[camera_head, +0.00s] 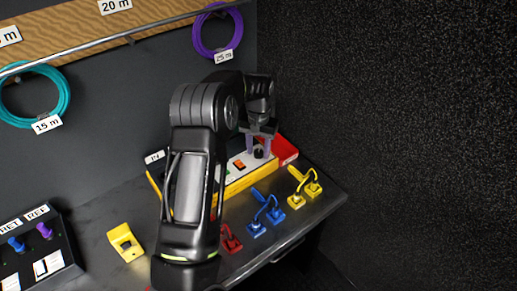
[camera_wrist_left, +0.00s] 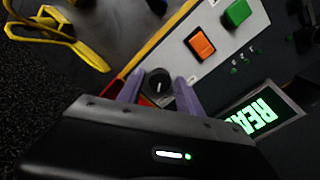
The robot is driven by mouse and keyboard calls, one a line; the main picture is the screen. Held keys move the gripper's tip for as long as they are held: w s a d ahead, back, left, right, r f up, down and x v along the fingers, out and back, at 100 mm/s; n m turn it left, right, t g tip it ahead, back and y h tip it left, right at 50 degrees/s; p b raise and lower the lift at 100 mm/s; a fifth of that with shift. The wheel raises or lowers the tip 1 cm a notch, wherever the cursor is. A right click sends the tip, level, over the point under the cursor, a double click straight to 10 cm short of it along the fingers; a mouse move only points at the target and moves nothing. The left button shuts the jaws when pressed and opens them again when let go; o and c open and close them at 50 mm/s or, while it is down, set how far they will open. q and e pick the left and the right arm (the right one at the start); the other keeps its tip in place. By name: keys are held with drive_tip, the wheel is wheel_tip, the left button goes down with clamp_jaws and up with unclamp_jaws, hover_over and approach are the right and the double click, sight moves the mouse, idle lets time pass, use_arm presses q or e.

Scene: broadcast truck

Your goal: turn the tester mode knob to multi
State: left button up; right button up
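The tester is a yellow-edged box (camera_head: 252,180) with a pale top panel on the bench. Its black round mode knob (camera_head: 259,153) shows in the wrist view (camera_wrist_left: 158,83) with a white pointer line. My left gripper (camera_head: 260,144) is over the knob, its two purple fingers (camera_wrist_left: 158,92) open on either side of it. Small gaps seem to show between fingers and knob; I cannot tell whether either touches. Any mode labels near the knob are not readable. My right gripper is not in view.
The tester has an orange button (camera_wrist_left: 200,45), a green button (camera_wrist_left: 237,13) and a lit green-text screen (camera_wrist_left: 262,115).

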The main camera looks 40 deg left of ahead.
sight(259, 152)
use_arm(q)
clamp_jaws()
drive_tip(key=shift+m+b, duration=0.45)
drive_tip(key=shift+m, duration=0.05)
drive_tip(key=shift+o, duration=1.3)
unclamp_jaws()
drive_tip(key=shift+r, duration=0.55)
wheel_tip(259, 152, up, 7)
drive_tip(key=shift+f+b, duration=0.1)
drive_tip(key=shift+b, duration=0.65)
